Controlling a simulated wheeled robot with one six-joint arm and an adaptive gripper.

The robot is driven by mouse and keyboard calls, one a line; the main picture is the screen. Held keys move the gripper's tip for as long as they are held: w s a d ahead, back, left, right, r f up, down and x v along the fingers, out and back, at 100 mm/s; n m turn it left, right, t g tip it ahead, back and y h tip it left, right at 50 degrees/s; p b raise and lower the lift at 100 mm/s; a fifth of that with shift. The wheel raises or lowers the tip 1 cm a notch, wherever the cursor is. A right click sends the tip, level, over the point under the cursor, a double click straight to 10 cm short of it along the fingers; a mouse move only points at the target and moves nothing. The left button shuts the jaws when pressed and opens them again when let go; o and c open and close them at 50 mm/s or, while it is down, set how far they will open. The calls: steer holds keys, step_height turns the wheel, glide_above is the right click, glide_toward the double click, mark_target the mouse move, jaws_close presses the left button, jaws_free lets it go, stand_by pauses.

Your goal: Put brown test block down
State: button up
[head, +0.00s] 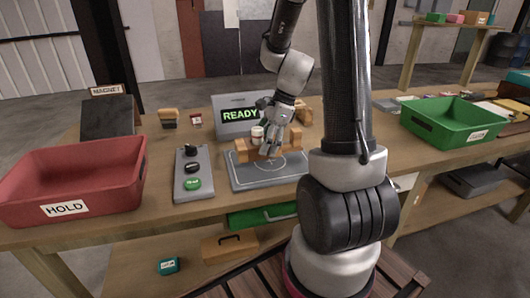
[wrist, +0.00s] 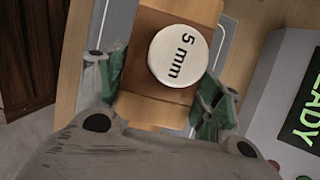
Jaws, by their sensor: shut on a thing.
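My gripper (head: 270,147) is shut on the block over the grey plate (head: 262,178) in the head view. The white piece also shows there (head: 257,134), beside the fingers. Brown wooden pieces (head: 241,150) show around the fingers, and which belong to the held block is hard to tell. I cannot tell whether the block touches the plate. The plate has a pale circle marked on it.
A grey box reading READY (head: 238,115) stands just behind the plate. A button panel (head: 193,178) is left of it. A red HOLD tray (head: 75,180) is at far left, a green tray (head: 450,122) at right. Small blocks (head: 169,117) stand behind the panel.

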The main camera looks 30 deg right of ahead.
steer(key=shift+f, duration=1.65)
steer(key=o, duration=1.2)
steer(key=shift+f, duration=0.15)
steer(key=shift+o, duration=0.2)
steer(key=v, duration=1.3)
steer(key=s+a+r+n+t+h, duration=0.1)
steer(key=s+a+r+n+h, duration=0.1)
steer(key=s+n, duration=0.6)
steer(key=s+a+r+n+t+h, duration=0.2)
steer(key=s+a+r+n, duration=0.2)
steer(key=s+n, duration=0.5)
steer(key=shift+a+r+n, duration=0.35)
steer(key=shift+r+n, duration=1.05)
steer(key=shift+n, duration=0.7)
